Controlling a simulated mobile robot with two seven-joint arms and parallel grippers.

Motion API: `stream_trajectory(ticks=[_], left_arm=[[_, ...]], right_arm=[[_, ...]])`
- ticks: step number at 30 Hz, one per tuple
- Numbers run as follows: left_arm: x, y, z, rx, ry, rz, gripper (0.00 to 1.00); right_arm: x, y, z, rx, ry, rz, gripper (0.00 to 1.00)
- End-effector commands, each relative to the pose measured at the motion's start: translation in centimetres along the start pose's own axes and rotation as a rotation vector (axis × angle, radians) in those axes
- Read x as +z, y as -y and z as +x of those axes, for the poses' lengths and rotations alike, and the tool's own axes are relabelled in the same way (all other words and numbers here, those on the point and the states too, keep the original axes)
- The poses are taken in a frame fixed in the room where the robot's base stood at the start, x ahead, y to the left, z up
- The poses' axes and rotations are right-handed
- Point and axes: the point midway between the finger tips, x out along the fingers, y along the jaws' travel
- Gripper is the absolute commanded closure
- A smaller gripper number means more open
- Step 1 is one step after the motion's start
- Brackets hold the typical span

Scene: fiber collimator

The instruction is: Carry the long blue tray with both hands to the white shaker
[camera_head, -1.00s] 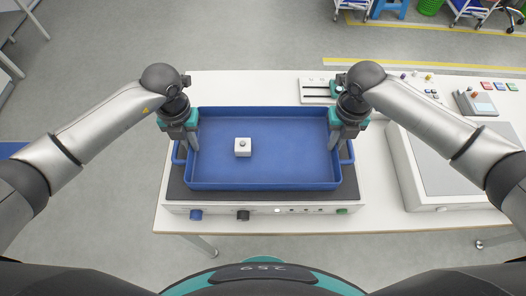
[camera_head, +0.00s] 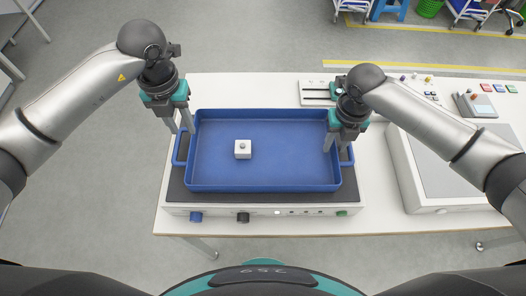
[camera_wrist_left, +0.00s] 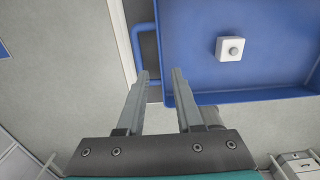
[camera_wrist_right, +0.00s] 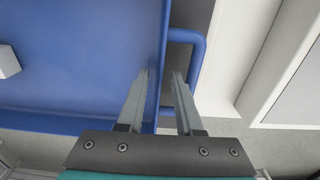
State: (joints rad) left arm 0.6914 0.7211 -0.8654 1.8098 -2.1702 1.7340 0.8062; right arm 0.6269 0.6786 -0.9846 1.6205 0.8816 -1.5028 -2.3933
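The long blue tray (camera_head: 265,184) sits level on the dark top of the white shaker (camera_head: 325,211). It has a loop handle at each short end. A white block with a grey knob (camera_head: 243,149) lies in the tray, left of its middle. My left gripper (camera_head: 183,130) is open and empty, raised above the tray's left end near the left handle (camera_wrist_left: 142,42). My right gripper (camera_head: 336,150) is open at the tray's right end, its fingers on either side of the right wall and beside the right handle (camera_wrist_right: 200,60). I cannot tell whether they touch the tray.
A large white device with a grey top (camera_head: 440,165) stands to the right of the shaker on the white table (camera_head: 240,88). A slotted fixture (camera_head: 315,92) stands behind the tray's right end. Small coloured items and a small device (camera_head: 477,104) are at the back right.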

Motion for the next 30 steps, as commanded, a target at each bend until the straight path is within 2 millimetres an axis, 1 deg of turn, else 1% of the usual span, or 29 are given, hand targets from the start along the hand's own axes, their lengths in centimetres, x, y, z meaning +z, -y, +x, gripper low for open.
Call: stream_trajectory(ticks=[1, 4, 8, 11, 14, 21, 24, 27, 30], left_arm=[[0.1, -0.1, -1.0, 0.002, 0.005, 0.001, 0.65], [0.1, 0.0, -2.3, 0.001, 0.003, -0.001, 0.65], [0.0, 0.0, -3.1, 0.001, 0.0, 0.0, 0.65], [0.0, 0.0, -3.3, 0.001, -0.001, 0.0, 0.65], [0.0, 0.0, -3.3, 0.001, -0.001, 0.0, 0.65], [0.0, 0.0, -3.3, 0.001, 0.0, 0.0, 0.65], [0.0, 0.0, -3.3, 0.001, 0.0, 0.0, 0.65], [0.0, 0.0, -3.2, 0.001, -0.001, 0.0, 0.65], [0.0, 0.0, -3.2, 0.001, -0.001, 0.0, 0.65]], right_arm=[[0.0, 0.0, 0.0, 0.0, 0.0, 0.0, 0.65], [0.0, 0.0, 0.0, 0.0, 0.0, 0.0, 0.65], [0.0, 0.0, -0.1, 0.0, 0.0, 0.0, 0.65], [0.1, 0.0, -0.8, 0.0, 0.002, 0.001, 0.65], [0.1, 0.1, -2.4, 0.0, 0.004, -0.001, 0.65], [0.1, 0.0, -7.6, 0.0, 0.006, -0.001, 0.65], [0.1, 0.0, -9.4, 0.0, 0.004, -0.001, 0.65], [0.1, 0.0, -10.8, 0.0, 0.002, 0.0, 0.65], [0.0, 0.0, -11.6, 0.0, 0.002, 0.0, 0.65]])
